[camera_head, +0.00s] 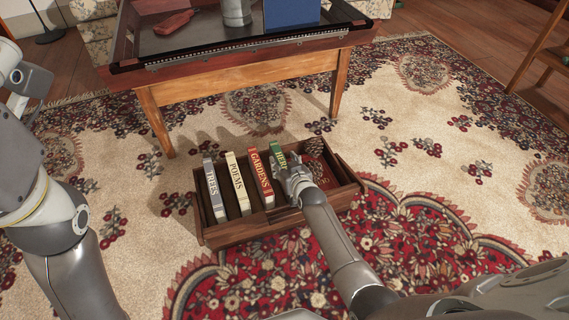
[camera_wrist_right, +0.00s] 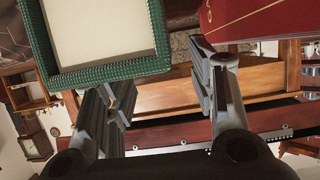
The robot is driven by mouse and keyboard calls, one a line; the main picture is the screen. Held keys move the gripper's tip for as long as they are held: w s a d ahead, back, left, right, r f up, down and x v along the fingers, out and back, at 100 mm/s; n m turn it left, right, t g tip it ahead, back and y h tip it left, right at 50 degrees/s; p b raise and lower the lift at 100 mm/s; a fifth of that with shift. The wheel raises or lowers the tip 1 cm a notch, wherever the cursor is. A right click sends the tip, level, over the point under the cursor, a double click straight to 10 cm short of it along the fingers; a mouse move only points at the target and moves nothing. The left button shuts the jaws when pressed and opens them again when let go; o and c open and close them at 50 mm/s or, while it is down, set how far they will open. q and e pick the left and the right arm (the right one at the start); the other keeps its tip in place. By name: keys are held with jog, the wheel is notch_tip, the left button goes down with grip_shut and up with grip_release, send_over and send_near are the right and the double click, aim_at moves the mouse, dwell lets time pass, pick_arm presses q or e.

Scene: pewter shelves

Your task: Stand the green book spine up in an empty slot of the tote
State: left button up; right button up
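The green book (camera_head: 279,158) stands spine up in a slot of the wooden tote (camera_head: 262,228), to the right of the red GARDENS book (camera_head: 261,178). My right gripper (camera_head: 291,178) is at the near end of the green book and covers part of it. In the right wrist view the green book's end (camera_wrist_right: 100,38), with cream pages, shows beyond the fingers. The fingers of my right gripper (camera_wrist_right: 160,95) are spread, with nothing clasped between them. Whether one finger touches the book I cannot tell. My left arm shows at the left of the head view, but its gripper does not.
In the tote, a cream POEMS book (camera_head: 237,185) and a grey TREES book (camera_head: 213,190) stand left of GARDENS. A dark red item (camera_head: 320,171) lies at the right. A low wooden table (camera_head: 245,70) stands behind the tote. The patterned rug (camera_head: 430,130) is clear to the right.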

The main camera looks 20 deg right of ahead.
jog(key=shift+s+f, duration=0.1)
jog(key=shift+f, duration=0.1)
jog(key=shift+s+r, duration=0.15)
jog(key=shift+s, duration=0.25)
jog(key=v, duration=1.1)
jog(key=shift+r, duration=0.25)
jog(key=shift+r, duration=0.1)
